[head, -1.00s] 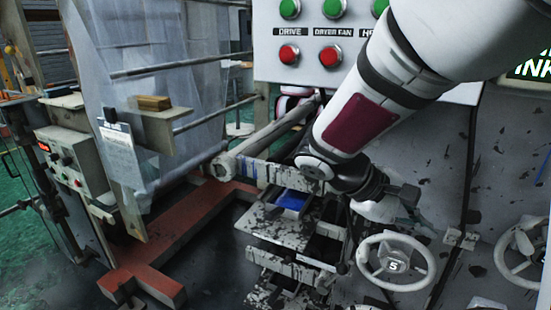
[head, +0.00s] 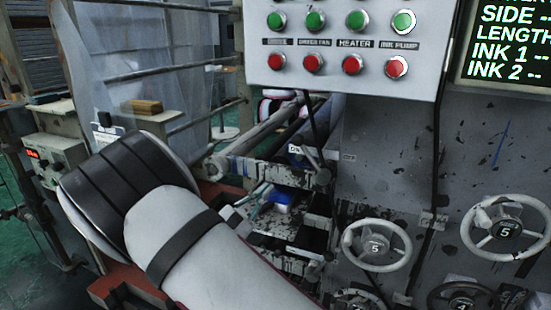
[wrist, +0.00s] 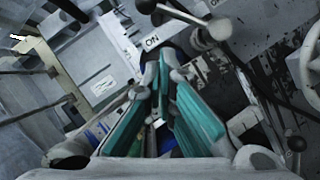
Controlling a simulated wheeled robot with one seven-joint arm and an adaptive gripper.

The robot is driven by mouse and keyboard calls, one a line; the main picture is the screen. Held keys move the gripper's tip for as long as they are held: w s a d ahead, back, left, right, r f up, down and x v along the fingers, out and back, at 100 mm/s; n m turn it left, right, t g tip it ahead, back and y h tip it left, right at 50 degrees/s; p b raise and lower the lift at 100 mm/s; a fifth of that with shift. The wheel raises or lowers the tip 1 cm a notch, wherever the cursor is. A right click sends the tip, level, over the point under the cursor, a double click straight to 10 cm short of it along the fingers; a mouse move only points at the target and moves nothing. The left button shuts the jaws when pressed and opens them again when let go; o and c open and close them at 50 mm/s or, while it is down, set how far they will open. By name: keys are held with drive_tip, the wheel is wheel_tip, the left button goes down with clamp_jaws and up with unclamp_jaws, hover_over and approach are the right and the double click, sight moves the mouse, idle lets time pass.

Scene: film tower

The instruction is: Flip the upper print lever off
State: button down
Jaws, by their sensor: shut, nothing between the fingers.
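The upper print lever shows in the wrist view as a pale rod with a round knob (wrist: 220,29), above and right of my fingertips. A white ON label (wrist: 151,42) is left of it, and part of an OFF label (wrist: 217,3) shows at the top edge. In the head view the ON label (head: 295,150) and OFF label (head: 349,157) are small beside the rollers; the lever there is hard to make out. My gripper (wrist: 168,78) has teal fingers, shut and empty, apart from the knob. In the head view my arm mostly hides it.
A button panel (head: 345,45) with green and red buttons hangs above the rollers. White handwheels (head: 376,246) stand out from the machine wall at right. The print unit frame (head: 290,235) is close beside my gripper. A clear film web hangs at left.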

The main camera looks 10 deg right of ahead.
sight(311, 159)
drive_tip(key=shift+w+a+f+n+t, duration=0.15)
drive_tip(key=shift+a+n+t, duration=0.15)
drive_tip(key=shift+a, duration=0.25)
drive_tip(key=shift+a+f+n+t, duration=0.2)
drive_tip(key=shift+a+t, duration=0.1)
drive_tip(key=shift+a, duration=0.25)
drive_tip(key=s+r+p+x, duration=0.1)
drive_tip(key=r+p+x, duration=0.1)
drive_tip(key=x, duration=1.1)
drive_tip(key=shift+s, duration=0.3)
drive_tip(key=shift+d, duration=0.15)
drive_tip(key=shift+s+d+r+m+p, duration=0.1)
drive_tip(key=shift+d+r+m+p, duration=0.15)
drive_tip(key=shift+m+p, duration=0.2)
